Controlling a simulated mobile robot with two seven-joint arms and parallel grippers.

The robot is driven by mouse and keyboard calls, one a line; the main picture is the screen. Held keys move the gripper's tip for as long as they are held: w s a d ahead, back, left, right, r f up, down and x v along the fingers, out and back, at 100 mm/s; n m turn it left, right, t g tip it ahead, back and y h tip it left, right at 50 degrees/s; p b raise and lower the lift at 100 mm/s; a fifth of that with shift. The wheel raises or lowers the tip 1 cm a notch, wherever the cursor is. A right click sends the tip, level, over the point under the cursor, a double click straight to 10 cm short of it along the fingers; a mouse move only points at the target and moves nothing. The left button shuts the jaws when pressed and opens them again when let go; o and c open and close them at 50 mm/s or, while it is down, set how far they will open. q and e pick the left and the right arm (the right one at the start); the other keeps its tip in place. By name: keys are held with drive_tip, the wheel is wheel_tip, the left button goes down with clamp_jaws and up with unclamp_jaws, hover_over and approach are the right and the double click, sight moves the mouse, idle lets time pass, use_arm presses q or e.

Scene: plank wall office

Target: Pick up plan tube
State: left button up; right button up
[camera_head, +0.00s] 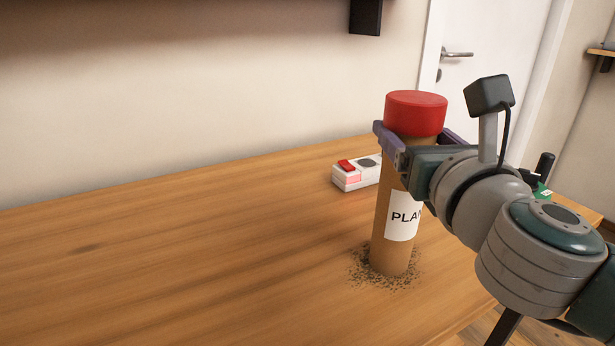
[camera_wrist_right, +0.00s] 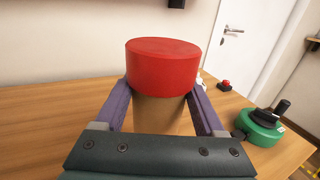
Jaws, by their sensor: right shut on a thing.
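The plan tube (camera_head: 396,235) is a brown cardboard cylinder with a red cap (camera_head: 416,113) and a white label reading "PLAN", partly cut off at its right edge. It stands nearly upright above the table, with dark speckles around its lower end; I cannot tell whether its base touches the wood. My right gripper (camera_head: 405,140) is shut on the tube just below the cap. In the right wrist view the two purple fingers (camera_wrist_right: 160,100) lie on either side of the tube, under the red cap (camera_wrist_right: 162,65). My left gripper is not in view.
The wooden table (camera_head: 190,250) is clear on the left. A white box with a red switch (camera_head: 352,175) lies behind the tube. In the right wrist view a green round device with a black handle (camera_wrist_right: 262,130) and a small red button (camera_wrist_right: 226,85) stand to the right.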

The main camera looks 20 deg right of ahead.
clamp_jaws()
drive_tip(key=shift+r, duration=0.1)
